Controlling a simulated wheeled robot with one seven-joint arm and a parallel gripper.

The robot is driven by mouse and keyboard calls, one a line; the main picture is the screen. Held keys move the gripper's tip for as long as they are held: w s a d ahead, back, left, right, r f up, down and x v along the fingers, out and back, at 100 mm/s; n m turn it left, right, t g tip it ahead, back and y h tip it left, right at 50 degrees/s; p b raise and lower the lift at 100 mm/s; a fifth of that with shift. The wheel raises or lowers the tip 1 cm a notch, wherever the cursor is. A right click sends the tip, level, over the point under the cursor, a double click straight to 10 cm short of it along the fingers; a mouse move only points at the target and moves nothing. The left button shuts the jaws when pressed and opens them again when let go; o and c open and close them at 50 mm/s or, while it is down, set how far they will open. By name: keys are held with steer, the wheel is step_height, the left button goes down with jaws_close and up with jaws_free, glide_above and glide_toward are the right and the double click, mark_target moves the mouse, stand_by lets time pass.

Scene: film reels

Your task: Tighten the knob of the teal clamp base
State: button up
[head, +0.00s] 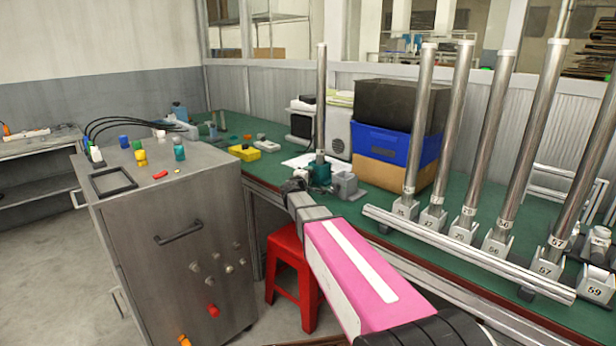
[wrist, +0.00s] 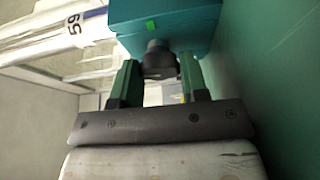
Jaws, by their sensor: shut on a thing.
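The teal clamp base (head: 320,174) stands near the front edge of the green bench, with an upright metal pole (head: 321,95) rising from it. In the wrist view the teal base (wrist: 180,30) fills the top, with a small bright green mark on its face. Its dark knob (wrist: 158,57) sticks out between the fingers. My gripper (head: 296,187) reaches the base from the front in the head view. In the wrist view my gripper (wrist: 159,66) has its two green fingers on either side of the knob, shut on it. The head view does not show the knob clearly.
A grey clamp base (head: 345,185) stands close to the right of the teal one. A rail with several numbered poles (head: 465,250) lies further right. A blue crate (head: 395,145) stands behind. A red stool (head: 290,262) and grey cabinet (head: 175,235) stand in front of the bench.

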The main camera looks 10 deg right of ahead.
steer(key=o, duration=0.9)
steer(key=v, duration=1.1)
steer(key=shift+d, duration=0.15)
